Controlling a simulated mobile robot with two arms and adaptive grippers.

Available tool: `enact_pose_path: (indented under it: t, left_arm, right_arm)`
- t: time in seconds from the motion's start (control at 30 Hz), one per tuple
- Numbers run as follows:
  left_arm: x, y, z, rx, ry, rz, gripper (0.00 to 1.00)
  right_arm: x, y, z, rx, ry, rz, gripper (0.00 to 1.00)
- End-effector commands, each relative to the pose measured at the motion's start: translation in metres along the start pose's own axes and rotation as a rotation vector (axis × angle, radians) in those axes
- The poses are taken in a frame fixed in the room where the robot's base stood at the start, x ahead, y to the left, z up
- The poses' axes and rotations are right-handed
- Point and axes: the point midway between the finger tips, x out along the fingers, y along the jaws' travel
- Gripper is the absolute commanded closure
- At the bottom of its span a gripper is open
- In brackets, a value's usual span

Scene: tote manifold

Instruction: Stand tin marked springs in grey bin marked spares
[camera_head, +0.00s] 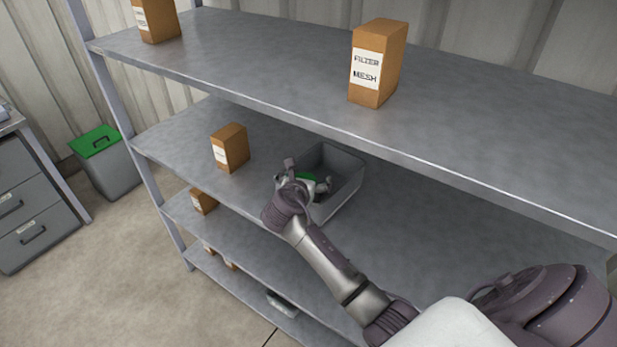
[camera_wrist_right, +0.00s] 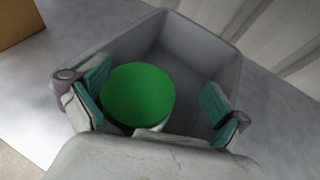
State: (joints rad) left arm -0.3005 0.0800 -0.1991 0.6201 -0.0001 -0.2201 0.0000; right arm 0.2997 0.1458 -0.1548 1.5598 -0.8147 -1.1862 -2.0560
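A grey open bin (camera_head: 345,196) stands on the second shelf down; no marking on it can be read from here. A tin with a round green lid (camera_head: 307,177) is inside the bin. In the right wrist view the tin (camera_wrist_right: 138,94) looks upright, its label hidden. My right gripper (camera_head: 308,175) reaches into the bin from above. Its teal-padded fingers (camera_wrist_right: 155,92) are spread on either side of the tin. A clear gap shows between the tin and the right-hand finger; the left-hand finger is close to the tin. My left gripper is not in view.
A brown box (camera_head: 233,148) stands left of the bin on the same shelf. A green-lidded grey container (camera_head: 108,165) and a drawer cabinet (camera_head: 35,210) stand left.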

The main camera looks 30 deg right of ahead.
Motion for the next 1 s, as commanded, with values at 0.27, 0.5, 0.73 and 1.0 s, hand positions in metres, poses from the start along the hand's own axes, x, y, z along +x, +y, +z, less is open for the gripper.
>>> enact_pose_path:
  t: [0.27, 0.5, 0.73, 1.0]
  left_arm:
    - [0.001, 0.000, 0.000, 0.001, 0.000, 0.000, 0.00]
    - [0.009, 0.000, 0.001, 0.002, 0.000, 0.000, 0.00]
    - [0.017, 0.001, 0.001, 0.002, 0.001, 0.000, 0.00]
    - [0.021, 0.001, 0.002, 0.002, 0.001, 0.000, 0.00]
  right_arm:
    - [-0.001, 0.000, 0.003, 0.002, 0.000, 0.000, 0.00]
    - [-0.032, 0.001, 0.010, 0.003, 0.000, 0.003, 0.00]
    - [-0.084, 0.001, 0.009, 0.003, 0.000, 0.003, 0.00]
    - [-0.120, 0.001, 0.011, 0.003, -0.001, 0.000, 0.00]
